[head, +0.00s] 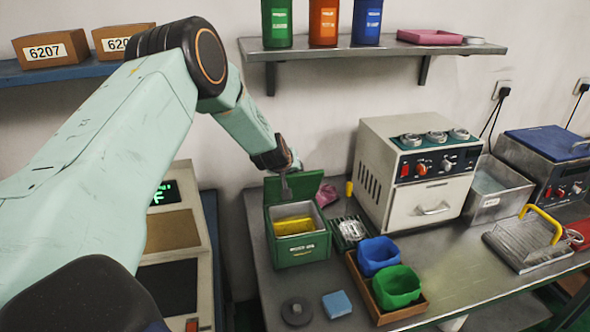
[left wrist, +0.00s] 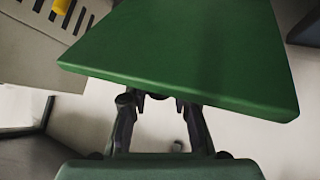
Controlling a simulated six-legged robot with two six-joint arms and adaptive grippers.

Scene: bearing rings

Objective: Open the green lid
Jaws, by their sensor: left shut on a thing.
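The green lid (head: 309,184) stands raised at the back of the green box (head: 299,250) in the head view. The box is open, with a yellow thing (head: 294,225) inside. My left gripper (head: 286,194) reaches down from above and is shut on the lid at its upper edge. In the left wrist view the lid (left wrist: 190,50) fills the upper middle as a broad green panel. The left gripper's fingers (left wrist: 160,105) meet its near edge, and their tips are partly hidden behind it. My right gripper is not in view.
Right of the box are a dark slotted tray (head: 349,232), a blue bin (head: 378,255) and a green bin (head: 397,286) in a wooden tray. A white oven (head: 415,180) stands behind. A blue block (head: 336,304) and a dark round weight (head: 296,311) lie in front.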

